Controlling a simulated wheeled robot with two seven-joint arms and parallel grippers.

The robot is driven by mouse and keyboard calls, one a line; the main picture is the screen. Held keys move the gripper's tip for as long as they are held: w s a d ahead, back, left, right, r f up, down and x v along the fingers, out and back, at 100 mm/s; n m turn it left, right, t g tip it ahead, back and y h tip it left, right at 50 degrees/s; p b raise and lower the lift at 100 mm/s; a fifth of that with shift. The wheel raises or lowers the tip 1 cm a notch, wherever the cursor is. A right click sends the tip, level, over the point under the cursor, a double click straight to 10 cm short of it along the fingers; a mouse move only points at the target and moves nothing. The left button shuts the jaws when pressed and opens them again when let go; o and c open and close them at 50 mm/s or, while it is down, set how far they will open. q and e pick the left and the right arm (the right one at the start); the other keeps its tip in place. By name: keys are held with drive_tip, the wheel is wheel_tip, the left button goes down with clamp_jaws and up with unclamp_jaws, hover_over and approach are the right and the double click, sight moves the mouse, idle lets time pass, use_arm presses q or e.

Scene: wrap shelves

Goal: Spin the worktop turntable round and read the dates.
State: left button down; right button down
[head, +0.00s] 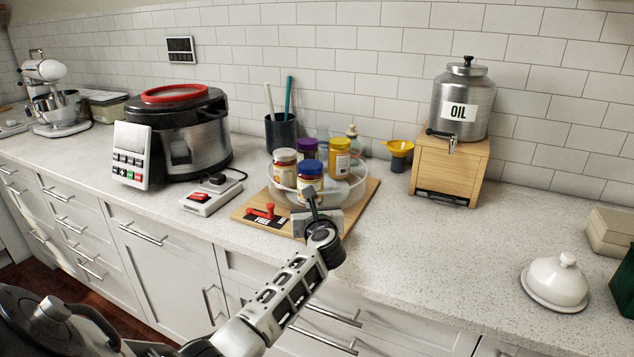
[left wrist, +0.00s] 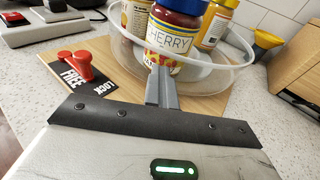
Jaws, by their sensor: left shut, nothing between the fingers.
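The clear-rimmed turntable (head: 343,194) stands on a wooden board (head: 366,198) and holds several jars. A blue-lidded jar (head: 310,178) is nearest me; its label reads CHERRY in the left wrist view (left wrist: 176,38). Jars with a white lid (head: 284,166), a purple lid (head: 307,149) and a yellow lid (head: 340,160) stand around it. A red lever (head: 264,211) sits on a black FREE/LOCK plate; its setting is unclear. My left gripper (head: 309,190) is shut and empty at the turntable's near rim, its fingers (left wrist: 161,85) before the cherry jar; contact is unclear. No dates are readable.
A black and steel cooker (head: 180,135) and a small device with a red switch (head: 212,194) stand to the left. An oil dispenser (head: 462,105) on a wooden stand (head: 450,170) and a yellow funnel (head: 399,150) are to the right. The right counter has free room before a white dome (head: 556,283).

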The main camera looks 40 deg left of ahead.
use_arm(q)
drive_tip(key=shift+r, duration=0.25)
drive_tip(key=shift+s, duration=0.15)
drive_tip(key=shift+s+d+f+p, duration=0.15)
drive_tip(key=shift+s+d+p, duration=0.3)
drive_tip(key=shift+s, duration=0.15)
drive_tip(key=shift+s+d, duration=0.4)
drive_tip(key=shift+s, duration=0.25)
drive_tip(key=shift+f, duration=0.1)
